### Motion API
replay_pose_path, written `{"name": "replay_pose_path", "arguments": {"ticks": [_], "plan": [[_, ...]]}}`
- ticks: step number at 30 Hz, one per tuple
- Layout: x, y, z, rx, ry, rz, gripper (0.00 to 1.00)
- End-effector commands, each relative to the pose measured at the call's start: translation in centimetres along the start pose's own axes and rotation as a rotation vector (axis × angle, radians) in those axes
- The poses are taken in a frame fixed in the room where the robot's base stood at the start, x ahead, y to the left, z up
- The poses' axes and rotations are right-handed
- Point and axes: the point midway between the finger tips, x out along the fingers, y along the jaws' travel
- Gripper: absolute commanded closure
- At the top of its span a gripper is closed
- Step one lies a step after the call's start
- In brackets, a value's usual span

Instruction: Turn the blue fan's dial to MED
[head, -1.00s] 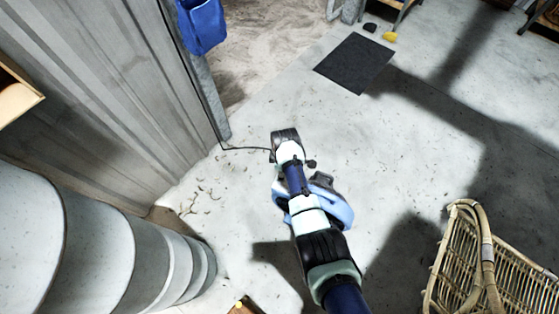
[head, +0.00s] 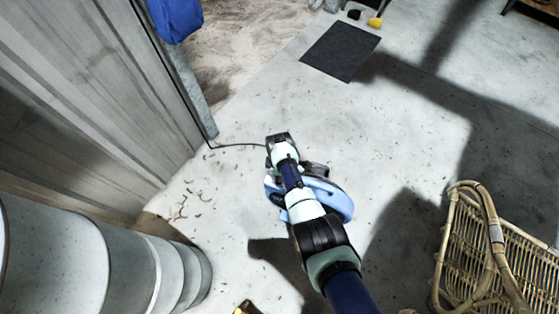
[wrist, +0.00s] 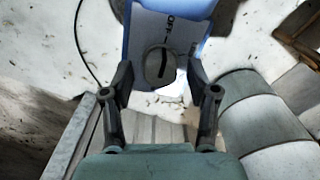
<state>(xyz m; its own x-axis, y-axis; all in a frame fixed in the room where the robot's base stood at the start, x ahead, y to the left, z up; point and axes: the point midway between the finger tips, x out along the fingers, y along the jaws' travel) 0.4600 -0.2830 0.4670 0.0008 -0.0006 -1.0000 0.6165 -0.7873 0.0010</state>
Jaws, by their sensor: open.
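The blue fan (head: 335,203) stands on the concrete floor in the head view, partly hidden behind my arm. In the wrist view its blue body (wrist: 135,20) carries a grey panel with a round grey dial (wrist: 160,66). A dark pointer mark on the dial runs nearly vertically, towards the printed word OFF above it. No other label is readable. My gripper (wrist: 160,76) is open, with one finger on each side of the dial. The dial sits between the fingertips; I cannot tell whether they touch it.
A black cord (head: 238,145) runs from near the fan to the wall post. A dark mat (head: 341,50) lies on the floor beyond.

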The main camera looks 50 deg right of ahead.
Motion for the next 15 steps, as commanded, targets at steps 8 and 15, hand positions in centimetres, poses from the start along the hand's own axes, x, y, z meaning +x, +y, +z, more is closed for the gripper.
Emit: {"name": "replay_pose_path", "arguments": {"ticks": [8, 15], "plan": [[-0.03, -0.03, 0.01, 0.000, 0.000, -0.001, 0.76], [-0.02, -0.03, 0.01, 0.001, 0.000, -0.001, 1.00]]}}
